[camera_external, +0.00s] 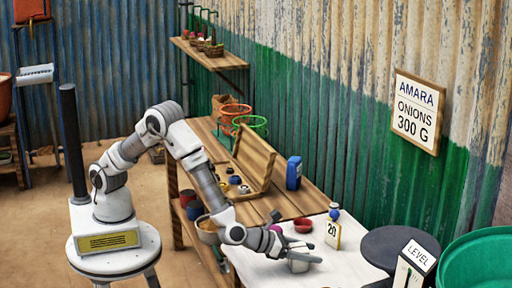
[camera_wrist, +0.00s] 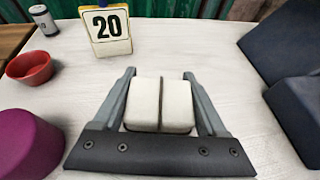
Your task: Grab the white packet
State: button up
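The white packet (camera_wrist: 160,104) shows in the wrist view as two pale, rounded blocks side by side with a dark line between them. It lies on the white tabletop (camera_wrist: 225,50). My gripper (camera_wrist: 160,74) is over it with one grey finger on each side. A narrow gap shows between each finger and the packet near the palm; contact at the fingertips cannot be made out. In the external view the packet (camera_external: 299,266) is partly hidden under my gripper (camera_external: 296,254).
A "20" card (camera_wrist: 107,30) stands behind the packet. A red bowl (camera_wrist: 30,68), a small jar (camera_wrist: 43,20) and a purple object (camera_wrist: 25,145) are to the left. Dark blocks (camera_wrist: 295,105) stand close on the right. A "LEVEL" box (camera_external: 412,265) and green basin (camera_external: 480,265) are at far right.

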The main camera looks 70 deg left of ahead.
jog(key=c, duration=0.9)
jog(key=shift+r, duration=0.1)
